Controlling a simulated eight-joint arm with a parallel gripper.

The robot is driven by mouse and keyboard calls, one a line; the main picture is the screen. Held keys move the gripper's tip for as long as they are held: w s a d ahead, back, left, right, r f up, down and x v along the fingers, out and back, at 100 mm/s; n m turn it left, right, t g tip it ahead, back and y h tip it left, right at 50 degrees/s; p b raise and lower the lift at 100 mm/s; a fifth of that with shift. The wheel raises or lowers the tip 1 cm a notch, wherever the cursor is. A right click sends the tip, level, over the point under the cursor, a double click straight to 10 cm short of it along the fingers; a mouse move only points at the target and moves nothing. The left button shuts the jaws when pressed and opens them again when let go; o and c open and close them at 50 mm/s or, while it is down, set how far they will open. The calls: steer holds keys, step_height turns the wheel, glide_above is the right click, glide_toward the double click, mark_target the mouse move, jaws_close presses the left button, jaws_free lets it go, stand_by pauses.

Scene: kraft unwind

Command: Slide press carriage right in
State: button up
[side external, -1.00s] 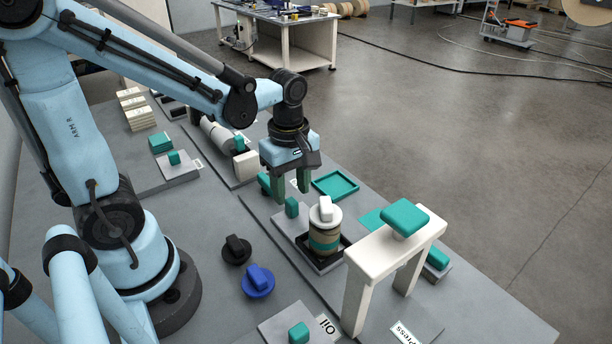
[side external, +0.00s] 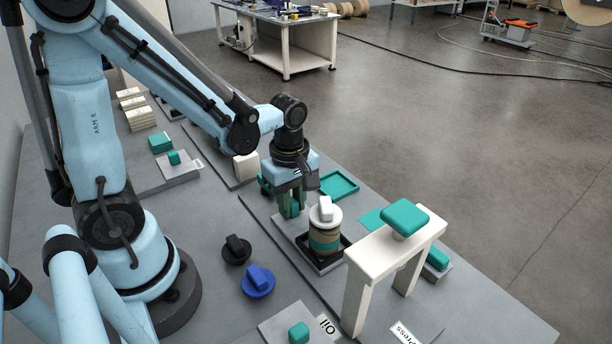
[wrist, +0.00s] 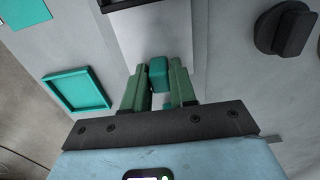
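The press carriage is a grey plate (side external: 288,224) with a teal upright handle (wrist: 158,73) at its left end and a dark square tray (side external: 330,262) at its other end. A banded brown and teal stack with a white knobbed top (side external: 325,228) stands in the tray. The white press frame (side external: 378,255), with a teal pad (side external: 404,217) on top, stands to the right of the stack. My gripper (side external: 292,207) is lowered over the handle. In the wrist view its green fingers are apart, one on each side of the handle, with small gaps showing.
An empty teal tray (side external: 339,185) lies behind the carriage. A black knob (side external: 236,249) and a blue knob (side external: 258,281) sit on the bench in front. A grey block with a teal handle (side external: 298,333) is near the "Oil" label.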

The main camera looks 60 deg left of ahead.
mark_target(306, 229)
jaws_close()
steer(key=shift+d, duration=0.15)
steer(key=shift+d, duration=2.35)
steer(key=o, duration=0.5)
jaws_free()
steer(key=shift+o, duration=0.2)
